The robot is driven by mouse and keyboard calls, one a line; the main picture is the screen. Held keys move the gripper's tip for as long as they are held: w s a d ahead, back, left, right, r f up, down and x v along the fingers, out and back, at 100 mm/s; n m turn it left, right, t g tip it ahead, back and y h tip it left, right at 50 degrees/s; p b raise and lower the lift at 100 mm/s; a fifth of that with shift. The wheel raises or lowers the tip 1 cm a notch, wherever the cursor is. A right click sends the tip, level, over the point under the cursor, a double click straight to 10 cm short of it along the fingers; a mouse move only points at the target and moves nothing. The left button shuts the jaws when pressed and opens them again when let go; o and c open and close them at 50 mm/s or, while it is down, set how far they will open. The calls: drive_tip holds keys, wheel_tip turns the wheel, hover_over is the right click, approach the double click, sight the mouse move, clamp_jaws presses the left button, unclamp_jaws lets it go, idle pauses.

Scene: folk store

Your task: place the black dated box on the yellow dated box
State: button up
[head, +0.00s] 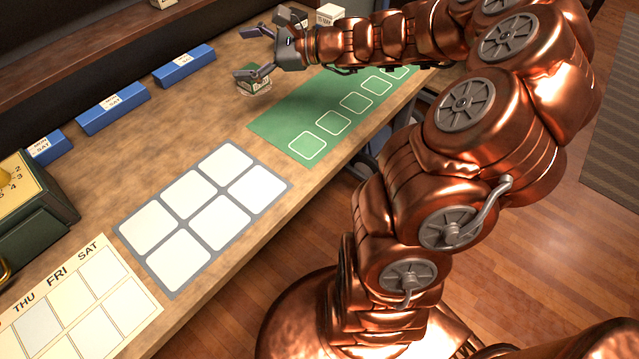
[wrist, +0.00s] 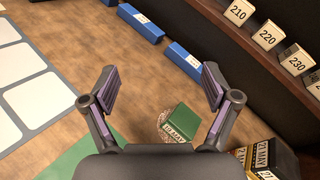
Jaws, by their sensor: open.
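My gripper (head: 262,52) is open and empty above the far part of the counter; its fingers also show in the wrist view (wrist: 160,90). A black box (wrist: 285,155) with a "21 MAY" label stands at the lower right of the wrist view, outside the fingers. A yellowish face shows beside and below it, cut off by the frame edge; I cannot tell whether this is the yellow dated box. A green box (wrist: 182,122) with a dated label sits on a round coaster below the gripper; it also shows in the head view (head: 256,82).
A dark box (head: 291,16) and a cream box (head: 330,14) stand behind my gripper. A green mat (head: 300,118) and a grey-edged white grid (head: 230,165) lie on the counter. Blue blocks (head: 112,108) line the back. Numbered boxes (wrist: 268,36) stand on a shelf.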

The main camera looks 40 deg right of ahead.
drive_tip(key=s+a+f+n+g+h, duration=0.1)
drive_tip(key=s+a+f+n+g, duration=0.2)
drive_tip(key=s+a+n+g, duration=0.4)
drive_tip(key=s+a+f+n+g+h, duration=0.1)
drive_tip(key=s+a+f+n+g, duration=0.15)
drive_tip(key=s+a+n, duration=0.6)
drive_tip(key=s+f+g+h, duration=0.1)
drive_tip(key=s, duration=0.3)
drive_tip(key=s+f+n+g+h, duration=0.1)
drive_tip(key=s, duration=0.2)
drive_tip(key=s+f+n+g+h, duration=0.1)
drive_tip(key=s+h, duration=0.1)
drive_tip(key=s, duration=0.2)
drive_tip(key=shift+s+a+f, duration=0.25)
drive_tip(key=shift+s+a, duration=0.05)
drive_tip(key=s+d+f+n+h, duration=0.1)
drive_tip(key=s+d+n+h, duration=0.3)
drive_tip(key=s+d, duration=0.3)
drive_tip(key=shift+s+d+g+h, duration=0.35)
drive_tip(key=shift+d+g+h, duration=0.1)
drive_tip(key=shift+d+h, duration=0.15)
wheel_tip(320, 180, up, 7)
drive_tip(key=p, duration=0.7)
